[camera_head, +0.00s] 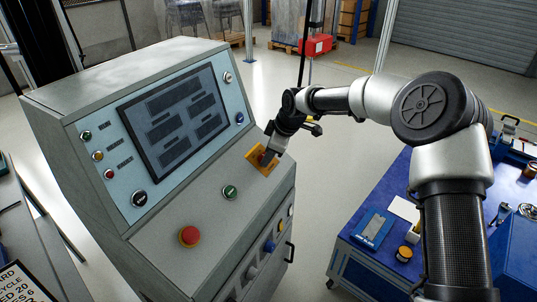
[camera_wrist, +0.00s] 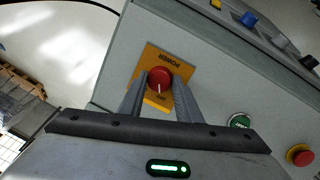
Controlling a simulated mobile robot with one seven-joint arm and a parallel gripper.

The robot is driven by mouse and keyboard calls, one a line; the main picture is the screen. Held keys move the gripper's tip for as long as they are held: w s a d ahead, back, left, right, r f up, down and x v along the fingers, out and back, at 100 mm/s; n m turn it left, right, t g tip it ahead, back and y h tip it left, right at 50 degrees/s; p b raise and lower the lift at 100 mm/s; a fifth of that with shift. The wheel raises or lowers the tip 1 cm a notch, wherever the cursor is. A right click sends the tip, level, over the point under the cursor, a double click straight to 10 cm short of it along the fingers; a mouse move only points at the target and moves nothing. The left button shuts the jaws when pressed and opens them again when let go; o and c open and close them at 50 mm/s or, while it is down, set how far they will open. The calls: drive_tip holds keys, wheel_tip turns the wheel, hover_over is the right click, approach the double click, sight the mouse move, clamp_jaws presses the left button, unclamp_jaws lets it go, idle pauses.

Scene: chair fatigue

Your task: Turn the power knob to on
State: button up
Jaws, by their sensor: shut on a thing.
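The power knob (camera_wrist: 159,79) is red with a pale pointer line, on a yellow plate (camera_wrist: 148,58) with dark lettering on the console's sloped panel. In the head view the yellow plate (camera_head: 258,155) shows at the panel's right end, and the knob is mostly hidden by my gripper (camera_head: 268,152). In the wrist view my gripper (camera_wrist: 158,92) has one finger on each side of the knob and is shut on it. The pointer line points down in that view, towards my gripper's body. The small lettering by the pointer is too blurred to read.
A green button (camera_head: 230,192) and a red emergency stop (camera_head: 189,236) sit left of the knob on the panel. A screen (camera_head: 174,118) stands above. A blue table (camera_head: 372,272) with tools is at the right. Floor shows between console and table.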

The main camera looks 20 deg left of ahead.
drive_tip(key=shift+r, duration=0.1)
drive_tip(key=shift+a+r+m+p, duration=0.1)
drive_tip(key=shift+m+p, duration=0.55)
drive_tip(key=shift+m, duration=0.35)
drive_tip(key=m+g+p, duration=0.1)
drive_tip(key=m, duration=0.2)
drive_tip(key=shift+w+m+p, duration=0.1)
drive_tip(key=shift+m+p, duration=0.2)
drive_tip(key=m+g+p, duration=0.1)
drive_tip(key=m, duration=0.4)
drive_tip(key=shift+w+p, duration=0.15)
drive_tip(key=shift+p, duration=0.2)
drive_tip(key=shift+m, duration=0.4)
drive_tip(key=o, duration=1)
drive_tip(key=p+v, duration=0.1)
drive_tip(key=v, duration=1.6)
drive_tip(key=shift+r, duration=0.1)
